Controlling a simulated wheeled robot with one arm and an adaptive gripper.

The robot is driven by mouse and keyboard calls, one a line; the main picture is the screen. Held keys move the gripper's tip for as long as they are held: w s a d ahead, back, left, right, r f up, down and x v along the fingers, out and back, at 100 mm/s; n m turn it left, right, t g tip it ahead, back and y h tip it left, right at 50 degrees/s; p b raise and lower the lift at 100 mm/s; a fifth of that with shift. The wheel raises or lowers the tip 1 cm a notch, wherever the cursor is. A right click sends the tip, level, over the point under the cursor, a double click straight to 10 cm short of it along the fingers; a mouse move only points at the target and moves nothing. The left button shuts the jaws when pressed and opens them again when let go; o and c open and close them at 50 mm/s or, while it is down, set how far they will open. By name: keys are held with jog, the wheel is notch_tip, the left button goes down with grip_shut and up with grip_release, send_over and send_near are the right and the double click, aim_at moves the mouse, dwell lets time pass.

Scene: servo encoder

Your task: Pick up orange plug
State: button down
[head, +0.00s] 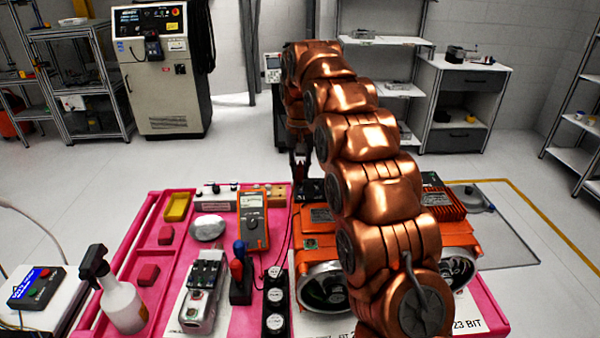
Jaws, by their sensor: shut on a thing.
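My gripper (300,168) hangs fingers down at the end of my copper-coloured arm, above the back left part of the left orange servo motor. It is shut on a small reddish piece that looks like the orange plug; the piece is mostly hidden between the dark fingers. The left orange motor (311,241) lies on the pink table, with a dark connector block (311,190) at its back, just below my gripper. I cannot tell whether the plug touches that block. My arm covers the middle of the motors.
The pink table (140,240) holds a multimeter (253,218), a yellow tray (178,206), a grey device (203,290), a black socket strip (275,305) and a spray bottle (121,300). A second orange motor (458,240) lies right of my arm. A dark cable runs beside the multimeter.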

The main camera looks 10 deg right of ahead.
dwell(0.3)
jog(key=shift+r+b, duration=0.7)
jog(key=shift+r, duration=1.05)
jog(key=shift+s+d+r+b, duration=0.2)
jog(key=shift+s+b, duration=0.6)
jog(key=shift+s, duration=1.7)
jog(key=shift+s+d+r+b, duration=0.2)
jog(key=shift+s+b, duration=0.55)
jog(key=shift+s, duration=1.75)
jog(key=shift+s+d+r+b, duration=0.2)
jog(key=shift+s+b, duration=0.6)
jog(key=shift+s, duration=1.7)
jog(key=shift+s+a+r, duration=0.1)
jog(key=shift+s+r, duration=0.1)
jog(key=shift+s, duration=0.1)
jog(key=n+p, duration=0.9)
jog(key=p, duration=0.2)
send_near(300, 166)
jog(key=s+f, duration=0.2)
jog(key=s, duration=0.1)
jog(key=s+f, duration=0.1)
jog(key=shift+s+a+f, duration=0.2)
jog(key=shift+s+a, duration=0.05)
jog(key=shift+a, duration=0.05)
jog(key=shift+f, duration=0.15)
